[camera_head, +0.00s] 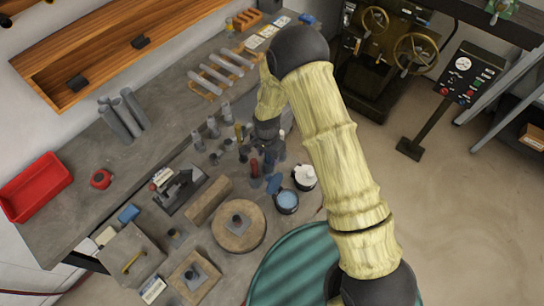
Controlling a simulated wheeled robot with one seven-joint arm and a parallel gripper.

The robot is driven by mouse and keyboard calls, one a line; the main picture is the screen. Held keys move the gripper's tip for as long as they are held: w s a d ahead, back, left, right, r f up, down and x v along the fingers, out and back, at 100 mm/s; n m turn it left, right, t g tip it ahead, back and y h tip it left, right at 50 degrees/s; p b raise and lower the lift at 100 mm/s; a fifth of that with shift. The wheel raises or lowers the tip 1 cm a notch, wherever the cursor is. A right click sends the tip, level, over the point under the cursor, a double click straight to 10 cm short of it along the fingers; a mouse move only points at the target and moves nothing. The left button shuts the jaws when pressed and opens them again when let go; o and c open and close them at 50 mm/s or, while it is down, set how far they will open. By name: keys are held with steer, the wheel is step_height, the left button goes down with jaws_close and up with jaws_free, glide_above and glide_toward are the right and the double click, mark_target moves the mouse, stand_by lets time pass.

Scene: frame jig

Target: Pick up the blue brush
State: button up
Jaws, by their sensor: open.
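My gripper (266,155) is small and dark in the picture, below the bend of my arm and over the cluster of small tools on the bench. It is open; I see nothing held in it. I cannot clearly make out a blue brush. A small blue block-like item (128,214) lies at the bench's left front, well away from my gripper. A blue piece (274,184) shows just below my gripper, beside a dark cup with a light blue top (287,201). Either could be the brush; bristles are too small to see. My arm hides part of the bench.
The grey bench (85,185) holds a round wooden disc (238,226), a wooden block (208,200), a white pot (305,176) and a red tray (36,187). Upright grey cylinders (122,115) stand at the back. A green ribbed round surface (300,265) is at the front.

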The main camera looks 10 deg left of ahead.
jaws_close()
steer(key=shift+r, duration=0.15)
steer(key=shift+w+r+b, duration=0.1)
steer(key=shift+r+b, duration=0.3)
steer(key=shift+r, duration=0.2)
step_height(320, 180, up, 5)
steer(key=shift+f+b, duration=0.1)
steer(key=shift+b, duration=0.95)
steer(key=s+d+b, duration=0.3)
steer(key=s+d, duration=0.1)
steer(key=d, duration=0.3)
steer(key=s+d+b, duration=0.3)
steer(key=s+d, duration=0.2)
steer(key=d, duration=0.3)
steer(key=shift+s+d+r+b, duration=0.15)
steer(key=shift+d+r+b, duration=0.15)
steer(key=shift+r, duration=0.1)
